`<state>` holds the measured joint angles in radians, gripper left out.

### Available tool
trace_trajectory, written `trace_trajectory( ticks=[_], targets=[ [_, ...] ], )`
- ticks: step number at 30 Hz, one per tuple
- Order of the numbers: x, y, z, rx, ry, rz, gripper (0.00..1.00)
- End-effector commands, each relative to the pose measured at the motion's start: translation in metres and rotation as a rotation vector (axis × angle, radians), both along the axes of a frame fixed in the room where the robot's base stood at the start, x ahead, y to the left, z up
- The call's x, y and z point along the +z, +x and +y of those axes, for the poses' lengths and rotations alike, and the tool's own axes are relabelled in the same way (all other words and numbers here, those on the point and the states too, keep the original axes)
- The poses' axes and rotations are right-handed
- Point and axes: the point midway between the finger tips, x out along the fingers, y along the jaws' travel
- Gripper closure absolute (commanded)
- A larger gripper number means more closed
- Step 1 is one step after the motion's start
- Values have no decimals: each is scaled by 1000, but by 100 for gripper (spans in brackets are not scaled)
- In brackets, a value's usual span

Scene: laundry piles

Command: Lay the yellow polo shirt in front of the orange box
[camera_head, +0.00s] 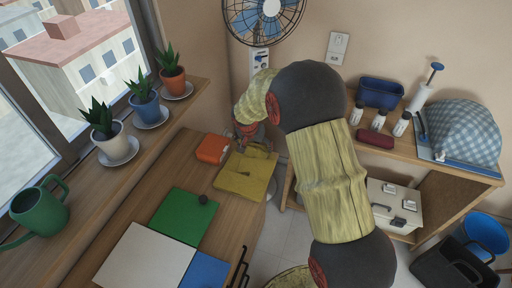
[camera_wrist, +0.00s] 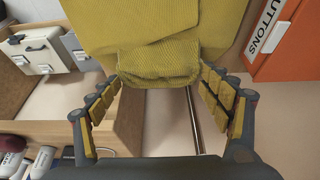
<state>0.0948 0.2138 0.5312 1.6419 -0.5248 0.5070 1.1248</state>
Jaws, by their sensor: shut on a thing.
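The yellow polo shirt (camera_head: 243,183) is a folded, flat bundle at the far right end of the wooden desk, just right of the orange box (camera_head: 211,149). In the wrist view the shirt (camera_wrist: 160,30) fills the top middle, with a bunched fold between the fingers. My gripper (camera_wrist: 160,92) is shut on that fold. In the head view my gripper (camera_head: 250,138) is at the shirt's far edge, partly hidden by my arm. The orange box, labelled BUTTONS, also shows at the right of the wrist view (camera_wrist: 285,45). I cannot tell whether the shirt rests fully on the desk.
Green (camera_head: 184,215), white (camera_head: 145,258) and blue (camera_head: 206,271) flat folded cloths lie on the desk (camera_head: 112,212); a small dark round thing sits on the green one. Potted plants line the sill at left. A fan (camera_head: 262,18) stands behind. A shelf with bottles (camera_head: 379,118) is at right.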

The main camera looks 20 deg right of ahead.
Motion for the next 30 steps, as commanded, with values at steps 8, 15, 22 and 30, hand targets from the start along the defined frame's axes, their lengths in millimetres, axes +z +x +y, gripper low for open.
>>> trace_trajectory(
  ticks=[8, 15, 22, 30],
  targets=[
    [-1, 0, 0, 0, 0, -1, 52],
    [0, 0, 0, 0, -1, -1, 9],
    [0, 0, 0, 0, -1, -1, 3],
    [2, 0, 0, 0, 0, 0, 3]
  ],
)
